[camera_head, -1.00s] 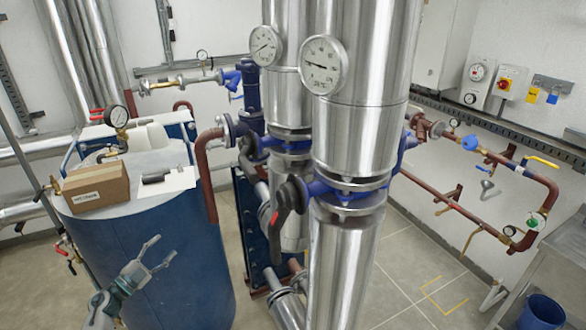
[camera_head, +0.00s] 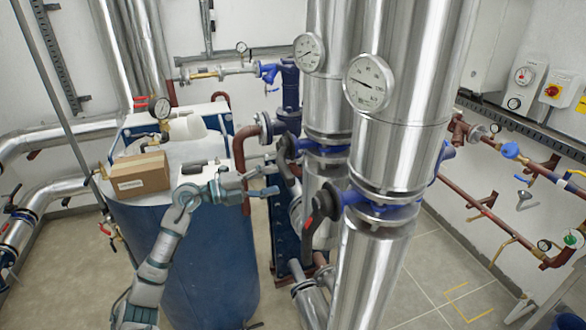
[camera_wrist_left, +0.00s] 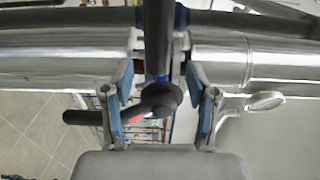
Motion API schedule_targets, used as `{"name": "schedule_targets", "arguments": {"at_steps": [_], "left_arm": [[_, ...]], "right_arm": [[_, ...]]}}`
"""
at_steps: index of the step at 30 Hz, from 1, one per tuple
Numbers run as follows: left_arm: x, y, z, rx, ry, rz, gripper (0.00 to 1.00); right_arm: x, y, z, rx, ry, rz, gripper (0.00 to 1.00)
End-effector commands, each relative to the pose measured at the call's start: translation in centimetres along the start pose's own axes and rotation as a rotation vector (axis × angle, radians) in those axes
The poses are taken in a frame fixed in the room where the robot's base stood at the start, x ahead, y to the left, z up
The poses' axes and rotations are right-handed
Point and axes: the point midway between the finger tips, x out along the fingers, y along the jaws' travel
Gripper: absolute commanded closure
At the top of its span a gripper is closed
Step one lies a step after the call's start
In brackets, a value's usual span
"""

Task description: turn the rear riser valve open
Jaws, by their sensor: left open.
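The rear riser (camera_head: 325,95) is the silver pipe behind and left of the front one. Its blue valve (camera_head: 327,150) sits between flanges, with a dark lever (camera_head: 291,168) on its left side. My left gripper (camera_head: 270,181) is open and empty, just left of that lever, above the blue tank's right edge. In the left wrist view the open fingers (camera_wrist_left: 163,104) point at a silver pipe, with a black lever (camera_wrist_left: 85,117) bearing a red mark and its hub between and beyond them. I cannot tell if they touch. My right gripper is out of view.
The front riser (camera_head: 400,120) stands close on the right, with its own black lever (camera_head: 318,208). A brown pipe (camera_head: 240,160) bends down beside my gripper. A cardboard box (camera_head: 140,174) sits on the blue tank (camera_head: 205,260). Open floor lies to the right.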

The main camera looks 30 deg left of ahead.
Motion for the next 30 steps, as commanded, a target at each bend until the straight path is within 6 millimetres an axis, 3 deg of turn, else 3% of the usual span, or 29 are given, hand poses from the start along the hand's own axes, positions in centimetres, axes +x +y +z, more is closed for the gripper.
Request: {"name": "schedule_targets", "arguments": {"at_steps": [3, 9, 15, 21, 23, 28, 30], "left_arm": [[2.4, -0.3, 0.3, -0.005, 0.001, -0.007, 0.42], [5.1, 0.0, 0.4, -0.006, 0.000, -0.005, 0.42], [6.5, 0.0, 0.0, -0.001, -0.001, -0.001, 0.42], [6.8, -0.1, -0.4, 0.002, 0.000, 0.001, 0.42], [6.8, -0.1, -0.4, 0.002, 0.000, 0.001, 0.52], [6.4, 0.0, 0.0, -0.001, -0.001, -0.001, 0.94], [6.3, 0.1, 0.2, -0.002, -0.001, -0.002, 1.00]], "right_arm": [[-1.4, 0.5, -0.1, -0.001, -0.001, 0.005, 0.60], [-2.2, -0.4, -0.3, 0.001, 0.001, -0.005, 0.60], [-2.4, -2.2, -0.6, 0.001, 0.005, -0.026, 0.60], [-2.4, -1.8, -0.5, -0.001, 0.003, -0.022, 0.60], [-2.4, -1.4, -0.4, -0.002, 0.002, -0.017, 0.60], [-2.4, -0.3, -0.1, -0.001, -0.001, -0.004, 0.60], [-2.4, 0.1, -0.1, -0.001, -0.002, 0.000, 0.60]]}}
